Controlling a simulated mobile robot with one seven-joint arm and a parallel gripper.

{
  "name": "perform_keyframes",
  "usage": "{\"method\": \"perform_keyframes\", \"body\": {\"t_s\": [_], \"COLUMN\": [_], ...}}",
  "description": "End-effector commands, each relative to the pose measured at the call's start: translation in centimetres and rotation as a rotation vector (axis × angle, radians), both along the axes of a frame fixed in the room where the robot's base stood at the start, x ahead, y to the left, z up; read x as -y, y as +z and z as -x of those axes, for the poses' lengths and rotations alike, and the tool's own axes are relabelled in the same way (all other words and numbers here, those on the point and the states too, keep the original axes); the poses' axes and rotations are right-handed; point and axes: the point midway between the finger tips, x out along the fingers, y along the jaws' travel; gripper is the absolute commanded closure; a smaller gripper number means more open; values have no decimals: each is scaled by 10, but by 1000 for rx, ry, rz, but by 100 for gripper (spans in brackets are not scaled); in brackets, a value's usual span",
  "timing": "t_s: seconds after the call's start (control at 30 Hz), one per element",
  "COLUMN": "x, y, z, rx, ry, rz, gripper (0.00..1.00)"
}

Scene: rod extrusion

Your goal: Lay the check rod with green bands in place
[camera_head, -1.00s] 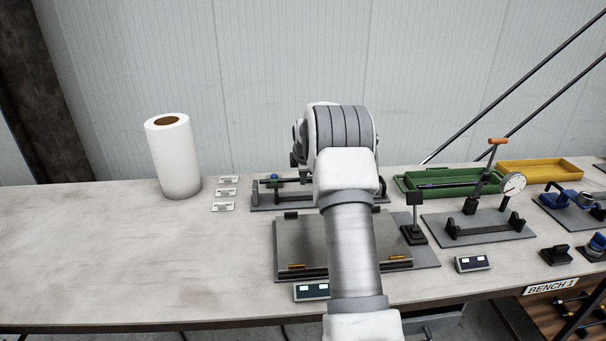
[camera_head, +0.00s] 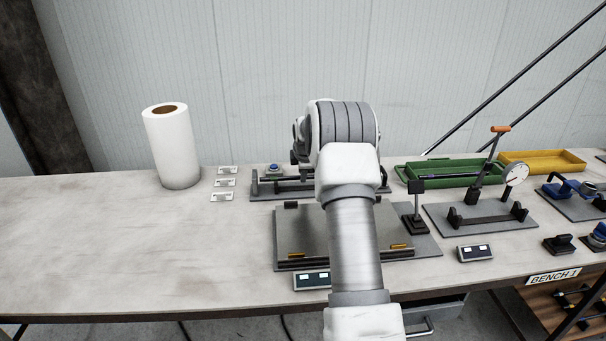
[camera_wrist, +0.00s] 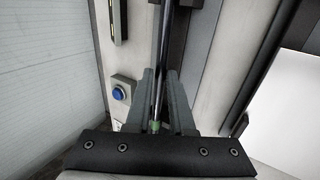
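The check rod (camera_wrist: 164,55) shows in the wrist view as a thin shiny bar running up between my fingers, with a green band (camera_wrist: 155,126) near its lower end. My gripper (camera_wrist: 161,75) has one finger on each side of the rod; whether they touch it is unclear. The fixture with a blue button (camera_head: 273,168) stands at the back of the bench in the head view. The button also shows left of my fingers in the wrist view (camera_wrist: 118,93). My arm hides my gripper and part of the fixture in the head view.
A flat plate fixture (camera_head: 300,232) lies in front, with a small display (camera_head: 312,281) before it. A green tray (camera_head: 465,181), a yellow tray (camera_head: 560,168) and a dial gauge stand (camera_head: 514,175) are to the right. A white roll (camera_head: 172,150) stands left; the left bench is clear.

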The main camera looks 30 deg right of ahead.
Motion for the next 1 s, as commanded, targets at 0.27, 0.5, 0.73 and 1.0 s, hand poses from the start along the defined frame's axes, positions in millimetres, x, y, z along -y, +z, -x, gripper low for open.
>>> {"method": "perform_keyframes", "body": {"t_s": [0.27, 0.5, 0.73, 1.0], "x": [0, -1, -7, -19], "y": [0, 2, 27, 76], "z": [0, 1, 13, 38], "rx": [1, 0, 3, 4], "ry": [0, 0, 0, -1], "rz": [0, 0, 0, 1], "gripper": [47, 47, 47, 47]}}
